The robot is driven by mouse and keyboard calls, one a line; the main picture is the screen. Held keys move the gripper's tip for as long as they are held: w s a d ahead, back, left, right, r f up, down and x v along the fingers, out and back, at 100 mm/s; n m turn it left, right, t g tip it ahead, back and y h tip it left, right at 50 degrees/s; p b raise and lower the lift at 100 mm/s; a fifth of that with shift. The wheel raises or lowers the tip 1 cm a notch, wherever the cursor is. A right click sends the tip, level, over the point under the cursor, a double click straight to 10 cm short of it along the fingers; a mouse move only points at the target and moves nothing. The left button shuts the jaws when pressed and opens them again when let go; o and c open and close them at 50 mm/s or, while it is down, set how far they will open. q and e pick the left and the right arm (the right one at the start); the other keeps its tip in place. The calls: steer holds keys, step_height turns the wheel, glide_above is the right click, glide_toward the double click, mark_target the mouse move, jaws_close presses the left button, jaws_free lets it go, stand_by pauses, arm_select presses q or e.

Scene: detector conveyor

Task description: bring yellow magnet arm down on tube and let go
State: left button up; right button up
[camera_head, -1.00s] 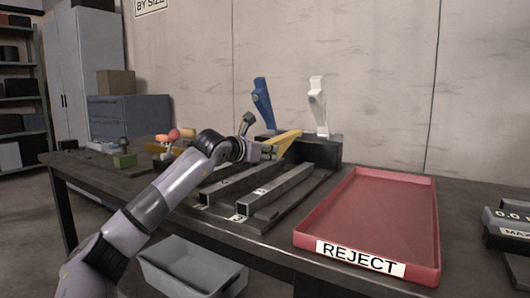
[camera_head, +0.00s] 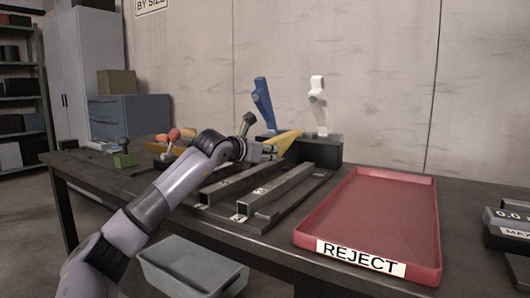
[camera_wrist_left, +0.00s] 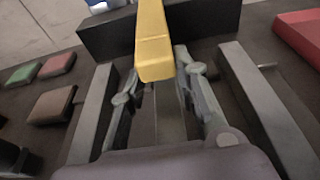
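The yellow magnet arm (camera_head: 286,142) slopes down from the black block at the back of the fixture; its blunt end (camera_wrist_left: 155,55) shows large in the left wrist view. My left gripper (camera_head: 264,152) is at the low front end of it. In the wrist view its two fingers (camera_wrist_left: 158,66) flank the yellow end closely, one on each side, and appear shut on it. Below runs a grey square tube (camera_head: 228,184), with a second one (camera_head: 276,190) to its right. Contact between the yellow arm and the tube is hidden. My right gripper is out of view.
A blue arm (camera_head: 263,103) and a white arm (camera_head: 318,105) stand raised on the black block (camera_head: 320,151). A red REJECT tray (camera_head: 428,225) lies right, empty. A grey bin (camera_head: 190,275) is below the table's front edge. Small coloured blocks lie left.

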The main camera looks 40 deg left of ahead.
arm_select(q)
steer(key=shift+o, duration=1.3)
steer(key=shift+w+f, duration=0.4)
steer(key=shift+f, duration=0.2)
steer(key=shift+o, duration=1)
steer(key=shift+s+r, duration=0.15)
steer(key=shift+r, duration=0.15)
steer(key=shift+v, duration=6)
